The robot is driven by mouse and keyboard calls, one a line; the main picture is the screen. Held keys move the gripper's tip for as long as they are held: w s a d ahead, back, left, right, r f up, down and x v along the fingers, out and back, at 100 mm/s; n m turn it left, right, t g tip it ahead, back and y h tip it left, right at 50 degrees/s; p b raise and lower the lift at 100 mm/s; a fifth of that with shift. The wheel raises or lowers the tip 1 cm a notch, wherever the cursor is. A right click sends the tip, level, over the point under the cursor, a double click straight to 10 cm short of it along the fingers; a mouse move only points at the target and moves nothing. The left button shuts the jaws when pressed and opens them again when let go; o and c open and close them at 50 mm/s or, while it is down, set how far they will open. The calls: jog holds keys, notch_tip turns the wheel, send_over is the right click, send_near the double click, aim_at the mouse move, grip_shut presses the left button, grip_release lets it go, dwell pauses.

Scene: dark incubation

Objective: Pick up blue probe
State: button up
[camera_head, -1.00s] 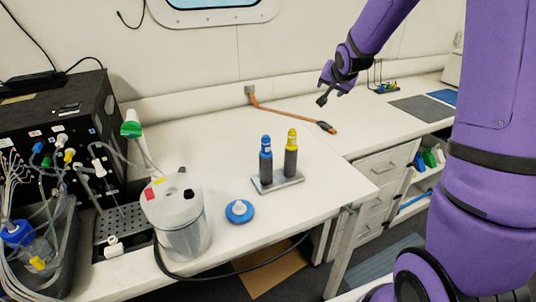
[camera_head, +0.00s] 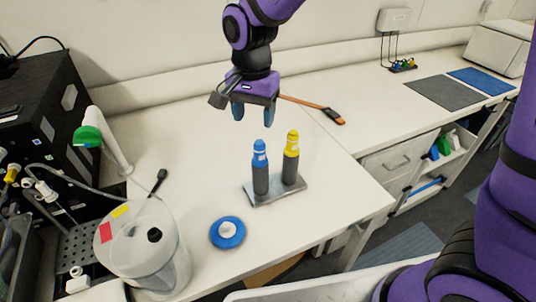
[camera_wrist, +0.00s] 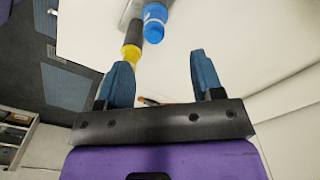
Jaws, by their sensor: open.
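The blue probe (camera_head: 260,168) has a blue top and a dark grey body. It stands upright on a small metal stand (camera_head: 262,200) on the white table, left of the yellow probe (camera_head: 290,160). My gripper (camera_head: 253,116) is open and empty, pointing down above and behind the two probes. In the wrist view the open fingers (camera_wrist: 160,80) frame bare table. There the blue probe (camera_wrist: 155,22) shows beyond the fingers at the top, beside the yellow probe (camera_wrist: 131,48), which is near the left finger. Neither finger appears to touch a probe.
A blue round disc with a white knob (camera_head: 228,232) lies in front of the stand. A clear jar (camera_head: 145,250) and a black box (camera_head: 50,120) are at the left. The table right of the stand is clear.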

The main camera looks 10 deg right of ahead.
aim_at(259, 141)
notch_tip(259, 141, down, 5)
jog(key=shift+f, duration=0.1)
jog(key=f, duration=0.2)
jog(key=d+f, duration=0.1)
jog(key=f, duration=0.1)
jog(key=shift+f, duration=0.7)
jog(key=c, duration=1)
